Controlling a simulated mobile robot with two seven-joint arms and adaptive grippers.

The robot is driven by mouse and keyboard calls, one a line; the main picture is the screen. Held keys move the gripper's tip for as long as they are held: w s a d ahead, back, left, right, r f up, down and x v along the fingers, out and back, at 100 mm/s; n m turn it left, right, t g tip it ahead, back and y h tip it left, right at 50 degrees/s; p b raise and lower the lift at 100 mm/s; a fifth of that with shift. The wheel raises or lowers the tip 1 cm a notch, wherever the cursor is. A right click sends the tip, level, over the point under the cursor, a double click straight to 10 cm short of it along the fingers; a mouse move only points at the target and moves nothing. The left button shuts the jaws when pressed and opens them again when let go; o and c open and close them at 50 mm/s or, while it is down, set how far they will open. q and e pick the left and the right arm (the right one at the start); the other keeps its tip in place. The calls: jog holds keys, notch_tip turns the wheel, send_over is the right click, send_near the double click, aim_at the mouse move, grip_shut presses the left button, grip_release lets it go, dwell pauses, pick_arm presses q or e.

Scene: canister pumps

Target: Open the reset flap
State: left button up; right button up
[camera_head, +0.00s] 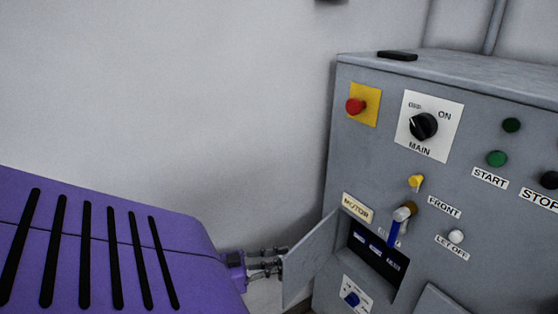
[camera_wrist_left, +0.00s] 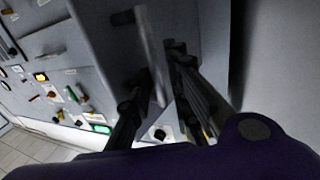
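A grey hinged flap (camera_head: 310,258) on the front of the control cabinet stands swung out to the left. Behind it is a dark recess (camera_head: 378,252) with blue parts inside. I cannot read a reset label on it. My left gripper (camera_head: 277,264) is at the flap's free edge, at the end of my purple arm. In the left wrist view, its two dark fingers (camera_wrist_left: 158,85) are apart, and a thin light plate edge (camera_wrist_left: 152,55) shows between them. Whether a finger touches it I cannot tell. My right gripper is not in view.
The grey cabinet (camera_head: 455,95) fills the right side, with a red button (camera_head: 355,106), a MAIN knob (camera_head: 424,126) and several small lamps and switches. A blue-handled lever (camera_head: 394,232) sticks out by the recess. The wall to the left is bare.

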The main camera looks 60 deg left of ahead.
pick_arm(q)
notch_tip(320, 180, up, 9)
jog(key=shift+s, duration=0.15)
